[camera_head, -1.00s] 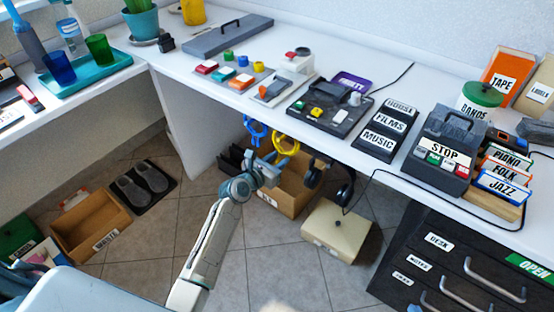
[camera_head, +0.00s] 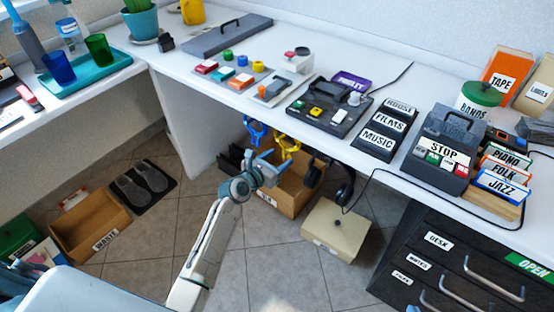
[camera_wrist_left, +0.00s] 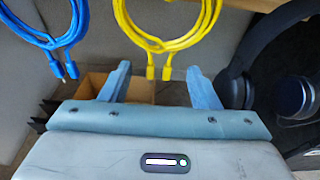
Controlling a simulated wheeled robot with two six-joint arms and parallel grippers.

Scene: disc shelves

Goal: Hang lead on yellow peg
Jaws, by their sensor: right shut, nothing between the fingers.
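A coiled yellow lead (camera_head: 286,144) hangs under the desk's front edge, beside a coiled blue lead (camera_head: 255,131). What holds them up is hidden, and I see no yellow peg clearly. My left gripper (camera_head: 277,158) is just below and in front of the yellow lead. In the left wrist view its two fingers (camera_wrist_left: 157,72) are spread apart. The yellow lead (camera_wrist_left: 168,42) hangs ahead of them, with its plug ends between the fingertips in the picture. I cannot tell the depth gap. The blue lead (camera_wrist_left: 57,40) hangs to the left. My right gripper is out of view.
Headphones (camera_head: 341,187) hang to the right of the leads. A cardboard box (camera_head: 291,199) stands on the floor beneath, with a cream box (camera_head: 337,226) to its right. The white desktop (camera_head: 225,108) overhangs the leads. A black cable droops from the desk on the right.

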